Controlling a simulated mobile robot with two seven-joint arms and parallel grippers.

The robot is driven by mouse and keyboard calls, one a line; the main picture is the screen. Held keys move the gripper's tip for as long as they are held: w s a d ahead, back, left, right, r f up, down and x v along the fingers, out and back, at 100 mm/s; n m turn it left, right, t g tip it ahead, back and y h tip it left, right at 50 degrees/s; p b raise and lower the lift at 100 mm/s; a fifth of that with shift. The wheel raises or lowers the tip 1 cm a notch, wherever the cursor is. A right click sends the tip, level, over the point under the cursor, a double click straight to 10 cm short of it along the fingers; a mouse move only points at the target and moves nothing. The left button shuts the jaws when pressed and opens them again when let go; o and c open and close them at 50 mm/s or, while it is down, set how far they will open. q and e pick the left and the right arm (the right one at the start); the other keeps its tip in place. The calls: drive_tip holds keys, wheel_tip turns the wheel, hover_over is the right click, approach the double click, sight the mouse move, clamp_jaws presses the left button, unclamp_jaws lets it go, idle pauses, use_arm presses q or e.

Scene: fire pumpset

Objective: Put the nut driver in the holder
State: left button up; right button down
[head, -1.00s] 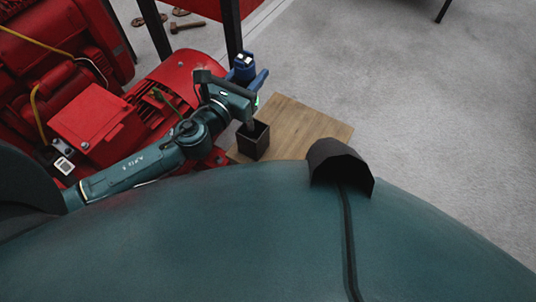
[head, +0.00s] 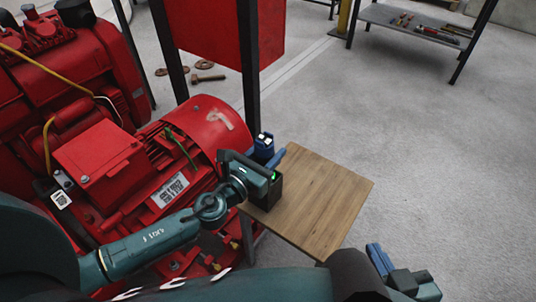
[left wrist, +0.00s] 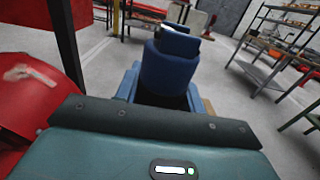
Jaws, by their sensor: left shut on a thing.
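The nut driver shows as a thick blue handle (head: 264,143) in the head view. It also fills the upper middle of the left wrist view (left wrist: 168,66), upright between the blue fingers. The lower part of the driver is hidden.
The red pump motor (head: 195,135) stands close left of the table. A dark post (head: 249,80) rises behind my left gripper, beside a red panel (head: 230,30). A shelf with tools (head: 415,25) is far back right. The table's right half is clear.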

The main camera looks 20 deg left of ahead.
use_arm(q)
drive_tip(key=shift+f, duration=0.1)
drive_tip(key=o, duration=1.1)
